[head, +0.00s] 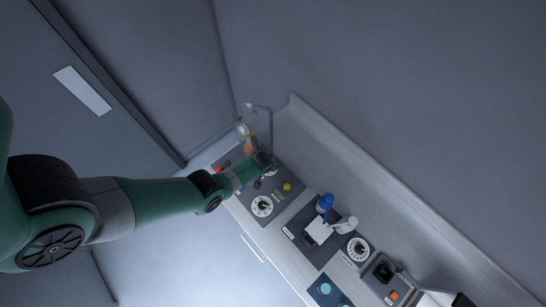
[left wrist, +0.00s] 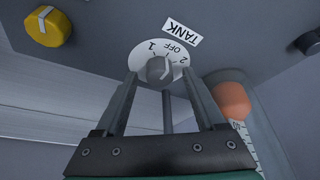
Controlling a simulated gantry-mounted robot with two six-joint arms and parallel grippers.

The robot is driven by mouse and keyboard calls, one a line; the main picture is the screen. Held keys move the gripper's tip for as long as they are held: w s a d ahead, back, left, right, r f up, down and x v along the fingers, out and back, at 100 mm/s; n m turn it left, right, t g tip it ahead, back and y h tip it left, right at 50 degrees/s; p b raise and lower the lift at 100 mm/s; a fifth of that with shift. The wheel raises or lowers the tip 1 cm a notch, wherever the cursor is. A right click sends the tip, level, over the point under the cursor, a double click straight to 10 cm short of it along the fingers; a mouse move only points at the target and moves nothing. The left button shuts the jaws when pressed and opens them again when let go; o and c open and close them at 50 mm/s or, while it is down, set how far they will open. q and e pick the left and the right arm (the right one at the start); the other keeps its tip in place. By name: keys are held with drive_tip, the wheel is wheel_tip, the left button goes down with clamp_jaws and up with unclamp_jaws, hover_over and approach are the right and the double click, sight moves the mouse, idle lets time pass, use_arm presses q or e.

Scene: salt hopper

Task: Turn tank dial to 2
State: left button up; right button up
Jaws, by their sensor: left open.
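The tank dial (left wrist: 158,70) shows in the left wrist view as a grey knob on a white round plate marked 1, OFF and 2. A white TANK label (left wrist: 181,33) is beside it. I cannot tell for certain which mark the knob points to. My left gripper (left wrist: 160,82) is open, with its fingers on either side of the knob; whether they touch it is unclear. In the head view my left gripper (head: 266,164) is at the upper left of the counter and hides most of the dial. My right gripper is in neither view.
A yellow knob (left wrist: 47,26) and an orange rounded part (left wrist: 232,98) by a printed scale flank the dial. In the head view, a clear tank (head: 258,128) stands close behind my gripper.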

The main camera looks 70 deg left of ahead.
use_arm(q)
clamp_jaws()
idle(0.4)
drive_tip(key=shift+m, duration=0.5)
drive_tip(key=m+t+h, duration=0.1)
drive_tip(key=m, duration=0.1)
drive_tip(key=shift+s+a+f+m, duration=0.1)
drive_tip(key=shift+m, duration=0.3)
drive_tip(key=shift+a+m+h, duration=0.1)
drive_tip(key=shift+m+h, duration=0.3)
drive_tip(key=shift+m, duration=0.8)
drive_tip(key=shift+m+t+h+b, duration=0.4)
drive_tip(key=shift+m+h+b, duration=0.3)
drive_tip(key=shift+m, duration=0.7)
